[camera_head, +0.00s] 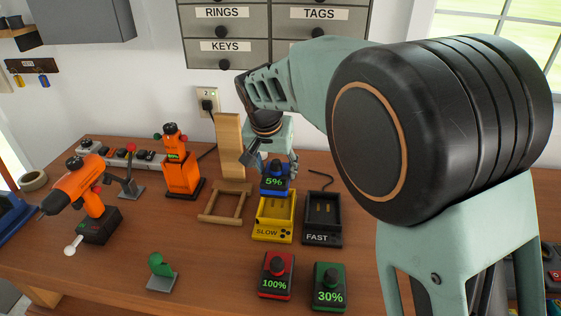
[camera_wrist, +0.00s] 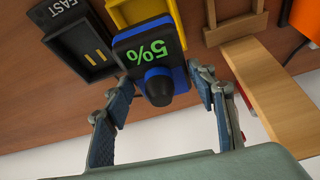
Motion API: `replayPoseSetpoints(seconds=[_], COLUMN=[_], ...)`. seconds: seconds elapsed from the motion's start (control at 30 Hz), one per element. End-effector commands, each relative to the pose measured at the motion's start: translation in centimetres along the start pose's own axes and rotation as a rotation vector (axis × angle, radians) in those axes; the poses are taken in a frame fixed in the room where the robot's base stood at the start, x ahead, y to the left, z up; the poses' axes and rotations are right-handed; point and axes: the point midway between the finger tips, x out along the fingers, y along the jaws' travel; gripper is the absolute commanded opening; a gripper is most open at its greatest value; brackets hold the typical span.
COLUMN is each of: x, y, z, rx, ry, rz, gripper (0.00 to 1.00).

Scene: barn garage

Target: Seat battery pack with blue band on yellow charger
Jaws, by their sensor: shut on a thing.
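In the wrist view the pack (camera_wrist: 150,50) hangs between the fingers of my gripper (camera_wrist: 160,92). The yellow charger (camera_head: 272,222), marked SLOW, lies on the bench just in front of the pack in the head view. The pack overlaps the charger's back edge in the picture; I cannot tell whether they touch. In the wrist view the yellow charger (camera_wrist: 128,12) is partly hidden behind the pack.
A black charger (camera_head: 322,222) marked FAST stands empty right of the yellow one. A red pack (camera_head: 274,276) and a green pack (camera_head: 328,288) stand in front. A wooden frame (camera_head: 224,206) and an upright board (camera_head: 230,148) are to the left, with an orange drill (camera_head: 86,190) farther left.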

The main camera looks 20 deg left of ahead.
Motion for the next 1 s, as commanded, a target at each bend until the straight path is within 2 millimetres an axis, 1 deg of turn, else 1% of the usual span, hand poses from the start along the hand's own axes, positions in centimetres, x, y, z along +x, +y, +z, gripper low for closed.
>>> replayPoseSetpoints(seconds=[0.17,0.5,0.6,1.0], x=[0.9,3.9,4.4,4.5], y=[0.0,0.0,0.0,0.0], z=[0.3,1.5,1.7,1.7], rx=[0.0,0.0,0.0,0.001], ry=[0.002,0.002,0.002,0.003], rz=[-0.001,-0.001,-0.002,-0.002], gripper=[0.09,0.09,0.09,0.09])
